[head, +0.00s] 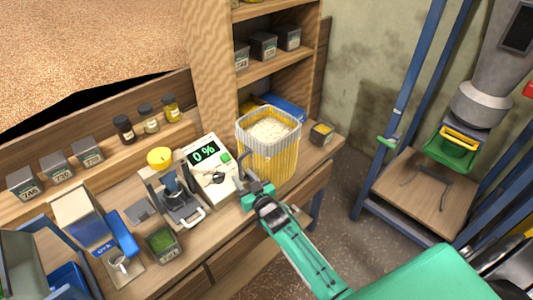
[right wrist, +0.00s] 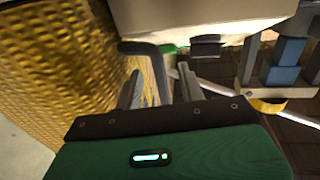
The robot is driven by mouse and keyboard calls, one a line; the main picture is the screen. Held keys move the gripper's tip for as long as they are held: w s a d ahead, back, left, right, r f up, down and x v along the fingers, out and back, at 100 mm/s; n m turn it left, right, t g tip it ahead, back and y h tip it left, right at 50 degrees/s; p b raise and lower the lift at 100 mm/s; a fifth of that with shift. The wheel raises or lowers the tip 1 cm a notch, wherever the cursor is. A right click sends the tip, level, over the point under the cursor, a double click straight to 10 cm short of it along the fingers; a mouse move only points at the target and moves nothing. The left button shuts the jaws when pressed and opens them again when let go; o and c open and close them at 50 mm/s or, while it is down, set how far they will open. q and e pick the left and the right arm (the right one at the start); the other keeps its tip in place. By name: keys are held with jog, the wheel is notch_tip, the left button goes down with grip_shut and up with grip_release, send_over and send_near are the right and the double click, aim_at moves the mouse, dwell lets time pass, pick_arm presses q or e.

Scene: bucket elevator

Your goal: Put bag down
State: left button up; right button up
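The bag (head: 268,158) is yellow and woven, with a pale rim and light grain in its open top. It stands upright on the wooden bench, right of the white meter. In the right wrist view its woven side (right wrist: 60,70) fills the left. My right gripper (head: 257,190) is low beside the bag's near left side. In the right wrist view its two fingers (right wrist: 160,88) stand apart, with a dark bent bar showing between and beyond them. I cannot tell if they touch the bag. My left gripper is not in view.
A white meter reading 0 % (head: 206,152) stands left of the bag. A press-like device (head: 180,200) and a tin of green material (head: 162,243) are further left. A small tin (head: 321,133) sits right of the bag. A wooden platform (head: 430,195) stands in a blue frame at right.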

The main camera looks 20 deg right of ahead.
jog(key=shift+c, duration=0.4)
grip_shut()
dwell(1.0)
jog(key=shift+w+r, duration=0.1)
jog(key=shift+r, duration=0.05)
